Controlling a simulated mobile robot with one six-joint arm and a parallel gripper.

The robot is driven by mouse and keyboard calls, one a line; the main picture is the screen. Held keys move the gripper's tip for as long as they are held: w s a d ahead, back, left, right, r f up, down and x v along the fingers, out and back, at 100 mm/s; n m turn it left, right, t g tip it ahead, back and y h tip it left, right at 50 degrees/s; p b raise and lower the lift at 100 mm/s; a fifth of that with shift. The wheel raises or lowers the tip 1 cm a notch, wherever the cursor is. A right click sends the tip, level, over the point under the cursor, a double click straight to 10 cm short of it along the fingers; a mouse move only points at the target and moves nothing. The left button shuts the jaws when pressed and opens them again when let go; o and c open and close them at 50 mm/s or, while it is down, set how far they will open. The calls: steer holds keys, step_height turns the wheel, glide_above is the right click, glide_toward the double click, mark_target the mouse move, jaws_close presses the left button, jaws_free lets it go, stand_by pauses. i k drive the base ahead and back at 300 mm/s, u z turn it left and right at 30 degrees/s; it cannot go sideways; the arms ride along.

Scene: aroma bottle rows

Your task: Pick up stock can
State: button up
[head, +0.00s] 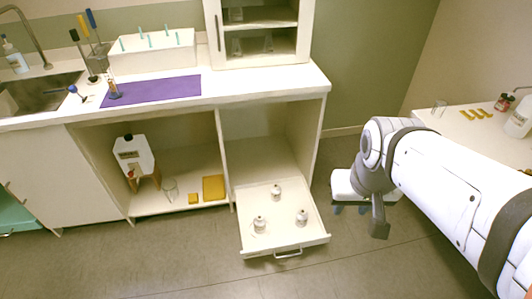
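A white can-shaped container with a black cap and a dark label (133,157) stands on an orange-brown stand inside the open lower cabinet at left. It is the only large can in view, apart from a white jug at the far right edge. My gripper (379,222) hangs at the right, in front of a white stool, far from the cabinet. Only its dark end shows and nothing is visibly held. Whether its fingers are open or shut is not clear.
An open drawer (285,242) with several small white bottles juts into the floor space at centre. A glass beaker (170,189) and yellow pads (213,187) lie by the can. A white stool (345,184) stands behind my arm. The front floor is clear.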

mark_target(259, 221)
steer(key=u, duration=0.05)
steer(key=i, duration=1)
steer(key=z, duration=0.05)
